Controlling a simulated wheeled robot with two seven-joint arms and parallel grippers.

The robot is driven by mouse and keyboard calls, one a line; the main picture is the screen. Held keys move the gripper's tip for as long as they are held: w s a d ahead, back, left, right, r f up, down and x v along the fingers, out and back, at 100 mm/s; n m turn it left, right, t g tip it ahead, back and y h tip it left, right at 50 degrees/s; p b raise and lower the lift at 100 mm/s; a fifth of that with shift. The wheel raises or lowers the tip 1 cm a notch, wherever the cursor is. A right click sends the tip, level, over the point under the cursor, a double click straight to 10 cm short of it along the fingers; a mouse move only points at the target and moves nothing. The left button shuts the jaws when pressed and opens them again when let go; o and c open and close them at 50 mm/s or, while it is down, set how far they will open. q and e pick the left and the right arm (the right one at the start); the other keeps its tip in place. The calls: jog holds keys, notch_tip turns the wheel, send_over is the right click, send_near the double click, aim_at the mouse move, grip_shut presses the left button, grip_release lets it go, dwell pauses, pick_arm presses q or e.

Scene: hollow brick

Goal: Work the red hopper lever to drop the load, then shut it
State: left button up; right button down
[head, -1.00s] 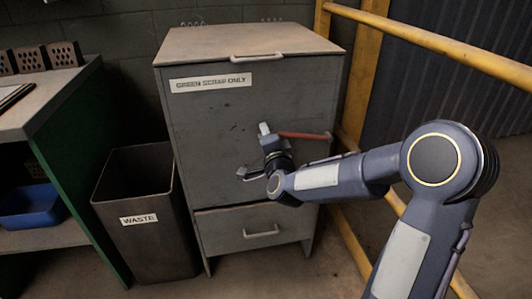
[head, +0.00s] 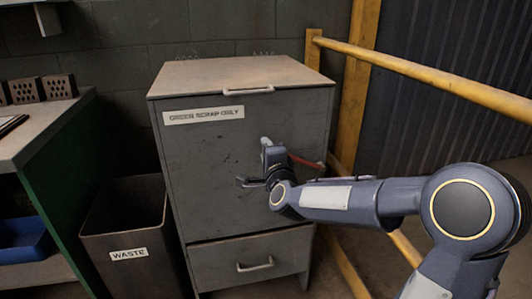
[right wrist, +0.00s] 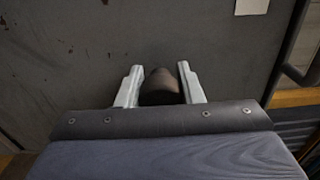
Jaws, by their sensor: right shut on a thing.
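The red lever (head: 308,162) is on the front of a grey metal cabinet (head: 205,165), labelled "GREEN SCRAP ONLY". In the head view its bar runs right from my right gripper (head: 257,163), sloping slightly down. My right gripper is at the cabinet front, shut on the lever; the wrist hides the lever's left part. In the right wrist view a dark brown rounded piece (right wrist: 160,86) sits between the two pale fingers of my right gripper (right wrist: 160,70), against the grey panel. The load is not visible. My left gripper is not in view.
A dark bin labelled "WASTE" (head: 128,226) stands left of the cabinet. A bench (head: 35,130) with hollow bricks (head: 40,89) and a blue tray (head: 22,243) is further left. A yellow rail (head: 420,72) runs close along the right. The cabinet has a lower drawer (head: 252,258).

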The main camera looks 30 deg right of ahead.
jog(key=c, duration=1)
grip_release()
jog(key=shift+d+r, duration=0.15)
jog(key=shift+r, duration=0.05)
jog(key=shift+s, duration=0.1)
jog(key=v, duration=0.7)
jog(key=shift+s+p, duration=0.35)
jog(key=shift+p, duration=0.05)
jog(key=s+a+f+n+g+y, duration=0.35)
jog(key=s+n, duration=0.25)
jog(key=s, duration=0.3)
jog(key=s+a+f+n+g+y, duration=0.25)
jog(key=s+f+n+g, duration=0.2)
jog(key=s+n, duration=0.35)
jog(key=s+a+f+n+g+y, duration=0.25)
jog(key=s+a+f+n, duration=0.2)
jog(key=s, duration=0.45)
notch_tip(320, 180, up, 31)
jog(key=s+g+p, duration=0.1)
jog(key=p, duration=3.1)
jog(key=shift+d+r+n+h, duration=0.2)
jog(key=shift+d+n+h, duration=0.15)
jog(key=shift+d, duration=0.05)
